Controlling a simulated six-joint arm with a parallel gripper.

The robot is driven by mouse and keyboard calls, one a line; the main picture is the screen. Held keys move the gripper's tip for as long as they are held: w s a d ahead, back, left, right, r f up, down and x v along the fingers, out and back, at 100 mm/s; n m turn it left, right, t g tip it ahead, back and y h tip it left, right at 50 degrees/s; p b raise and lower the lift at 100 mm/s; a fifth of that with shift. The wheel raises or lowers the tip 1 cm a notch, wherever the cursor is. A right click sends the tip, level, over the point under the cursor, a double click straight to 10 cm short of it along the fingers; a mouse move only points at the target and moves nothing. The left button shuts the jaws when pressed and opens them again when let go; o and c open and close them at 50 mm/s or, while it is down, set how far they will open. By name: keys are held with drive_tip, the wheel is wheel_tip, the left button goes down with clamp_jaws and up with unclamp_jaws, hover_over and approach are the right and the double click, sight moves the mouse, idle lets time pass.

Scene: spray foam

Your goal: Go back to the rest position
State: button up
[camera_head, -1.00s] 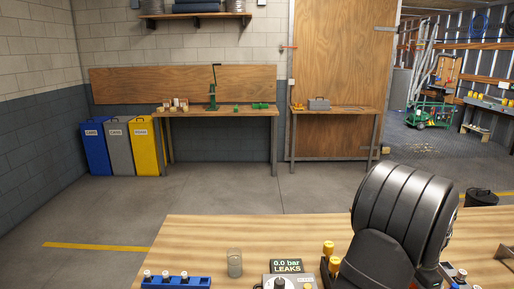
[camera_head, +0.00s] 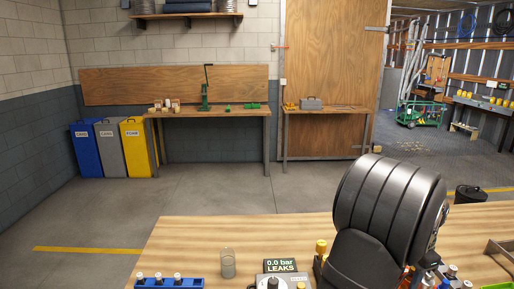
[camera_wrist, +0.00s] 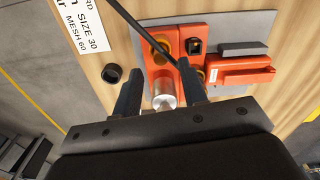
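My gripper (camera_wrist: 158,88) shows in the wrist view as two dark fingers standing apart, over the wooden table. It looks open. Below and between the fingers is a silver cylinder (camera_wrist: 164,101), part of or beside a red device with brass fittings (camera_wrist: 238,72) on a grey plate. I see a gap between the left finger and the cylinder; contact on the right side cannot be told. A dark thin rod or cable crosses above the fingers. In the head view my black arm covers the table's right middle and hides my gripper.
On the table (camera_head: 190,235) are a blue rack (camera_head: 172,283) of small bottles, a clear glass (camera_head: 228,263) and a gauge reading 0.0 bar LEAKS (camera_head: 281,266). A black round part (camera_wrist: 112,73) and a white label (camera_wrist: 82,22) lie left of the fingers.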

wheel_tip(320, 180, down, 6)
drive_tip(key=shift+r, duration=0.2)
drive_tip(key=r, duration=0.5)
drive_tip(key=shift+s+d, duration=0.1)
drive_tip(key=shift+s, duration=0.15)
drive_tip(key=s+d+r, duration=0.2)
drive_tip(key=s+r, duration=0.5)
drive_tip(key=s, duration=0.4)
drive_tip(key=a+f, duration=0.5)
drive_tip(key=a, duration=0.4)
drive_tip(key=w+a+f, duration=0.1)
drive_tip(key=w+f, duration=0.1)
drive_tip(key=w, duration=0.1)
drive_tip(key=w+a+f, duration=0.1)
drive_tip(key=w+f, duration=0.2)
drive_tip(key=w, duration=0.1)
drive_tip(key=w+a+f, duration=0.1)
drive_tip(key=w+f, duration=0.2)
drive_tip(key=shift+w, duration=0.4)
drive_tip(key=shift+f, duration=0.65)
